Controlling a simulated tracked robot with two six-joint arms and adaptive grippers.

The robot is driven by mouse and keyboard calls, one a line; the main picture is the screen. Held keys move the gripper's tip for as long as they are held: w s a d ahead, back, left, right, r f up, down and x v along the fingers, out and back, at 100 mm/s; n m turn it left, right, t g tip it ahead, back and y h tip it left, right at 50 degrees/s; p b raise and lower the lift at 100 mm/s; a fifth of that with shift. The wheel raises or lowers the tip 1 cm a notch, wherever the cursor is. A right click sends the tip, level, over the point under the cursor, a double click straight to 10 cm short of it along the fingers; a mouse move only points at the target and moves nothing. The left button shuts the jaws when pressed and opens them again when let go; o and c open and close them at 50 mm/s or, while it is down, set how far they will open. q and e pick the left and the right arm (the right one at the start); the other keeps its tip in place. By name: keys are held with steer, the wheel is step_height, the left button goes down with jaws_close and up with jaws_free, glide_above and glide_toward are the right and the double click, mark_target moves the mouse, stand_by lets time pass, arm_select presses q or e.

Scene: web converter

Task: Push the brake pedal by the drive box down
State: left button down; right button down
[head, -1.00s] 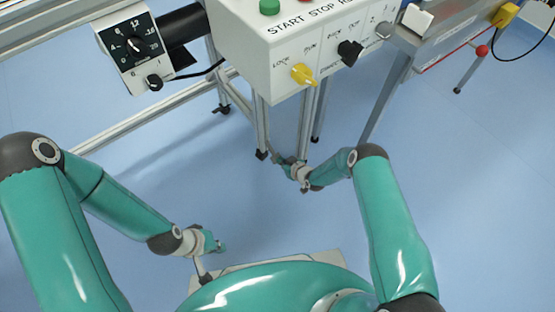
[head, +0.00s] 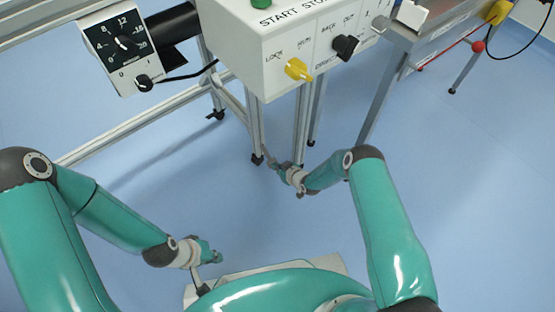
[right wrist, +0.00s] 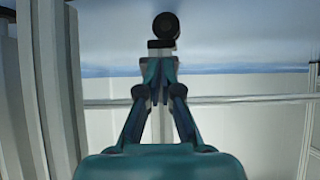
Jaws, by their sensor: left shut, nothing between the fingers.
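I cannot make out the brake pedal for certain in either view. The white control box (head: 262,62) with a yellow knob (head: 298,69) and a black knob (head: 345,46) hangs over the floor at top centre. My right gripper (head: 274,165) is low beneath it, beside the stand legs. In the right wrist view its fingertips (right wrist: 160,68) are close together and look shut. A round black piece on a grey bracket (right wrist: 166,27) shows just beyond them; I cannot tell whether they touch it. My left gripper (head: 216,256) is shut and empty, low over my base.
A dial box (head: 122,48) with a black cable sits at upper left. Metal stand legs (head: 302,125) stand close to my right gripper. A rail (head: 150,118) runs low at left. A red ball knob (head: 478,46) is at upper right. Blue floor is clear at right.

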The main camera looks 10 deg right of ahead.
steer(key=s+d+r+p, duration=0.2)
steer(key=s+p, duration=0.1)
steer(key=s, duration=0.2)
steer(key=s+d+r+p, duration=0.2)
steer(key=s+d+p, duration=0.1)
steer(key=s, duration=0.3)
steer(key=shift+d+r, duration=0.15)
steer(key=shift+r, duration=0.15)
